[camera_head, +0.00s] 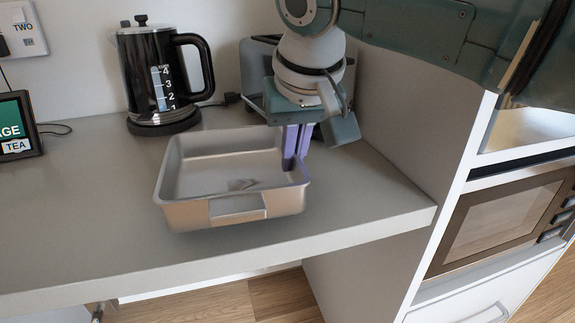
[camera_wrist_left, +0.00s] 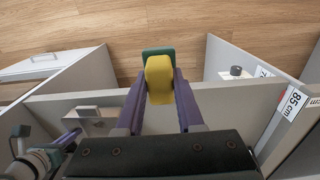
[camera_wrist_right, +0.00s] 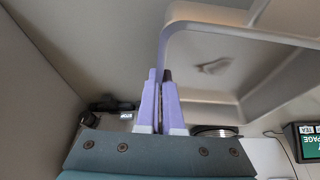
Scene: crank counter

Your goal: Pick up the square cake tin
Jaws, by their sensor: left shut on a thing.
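The square cake tin (camera_head: 185,212) is an open grey metal pan with a tab handle on its front, at the counter's front edge in the head view. My right gripper (camera_head: 296,158) points down at its right wall, one purple finger inside and one outside, closed together on the wall. The right wrist view shows these fingers (camera_wrist_right: 160,75) at the tin's rim (camera_wrist_right: 240,27). I cannot tell whether the tin's base touches the counter. My left gripper (camera_wrist_left: 158,80), seen only in its wrist view, is shut on a yellow block (camera_wrist_left: 159,78) with a green end.
The grey counter (camera_head: 80,220) is clear left of the tin. A black kettle (camera_head: 150,85) stands behind it, and a toaster (camera_head: 255,55) is behind my right gripper. A small screen (camera_head: 15,125) is at far left. A tall side panel (camera_head: 410,110) and a microwave (camera_head: 500,220) bound the right.

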